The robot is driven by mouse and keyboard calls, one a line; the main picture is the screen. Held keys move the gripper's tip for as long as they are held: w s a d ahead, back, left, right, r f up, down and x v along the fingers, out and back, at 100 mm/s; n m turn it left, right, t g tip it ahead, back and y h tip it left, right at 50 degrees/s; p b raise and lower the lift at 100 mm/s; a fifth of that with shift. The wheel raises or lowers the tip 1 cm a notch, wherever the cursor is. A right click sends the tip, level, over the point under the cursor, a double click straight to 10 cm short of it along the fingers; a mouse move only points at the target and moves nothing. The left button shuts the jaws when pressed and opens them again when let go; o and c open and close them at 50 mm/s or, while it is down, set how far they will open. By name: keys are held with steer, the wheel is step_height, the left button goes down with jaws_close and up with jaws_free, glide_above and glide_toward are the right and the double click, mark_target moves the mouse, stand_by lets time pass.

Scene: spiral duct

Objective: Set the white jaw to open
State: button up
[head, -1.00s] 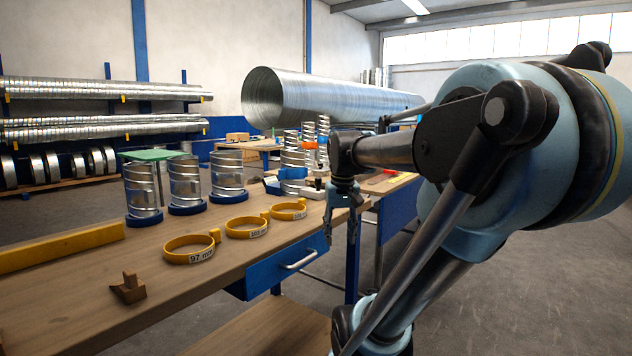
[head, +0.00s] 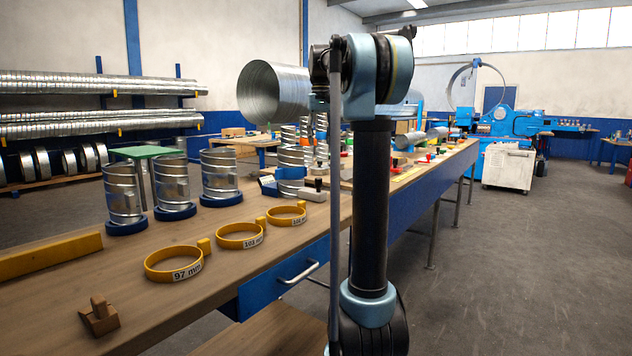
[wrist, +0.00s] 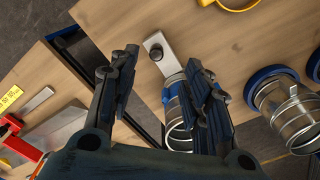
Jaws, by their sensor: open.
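The white jaw (head: 312,195) is a short pale bar with a black knob, on the blue holder (head: 290,183) near the bench's edge. A spiral duct piece stands in the holder. In the wrist view the white jaw (wrist: 167,64) shows between the finger tips and beyond them, with its black knob near the middle. My gripper (wrist: 160,66) is open and empty, its two dark fingers spread to either side of the jaw. I cannot tell its height above the jaw. In the head view my arm hides my gripper.
Yellow ring gauges (head: 240,236) lie on the bench to the left of the jaw. Several short ducts in blue bases (head: 221,178) stand behind them. A gap between two benches (wrist: 80,50) shows beside the left finger. A red tool (wrist: 20,135) lies on the other bench.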

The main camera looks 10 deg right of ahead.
mark_target(319, 178)
steer(key=w+f, duration=0.1)
steer(key=f, duration=0.4)
steer(key=w+f, duration=0.1)
steer(key=f, duration=0.5)
steer(key=w+f, duration=0.1)
steer(key=f, duration=0.4)
steer(key=shift+w+f, duration=0.2)
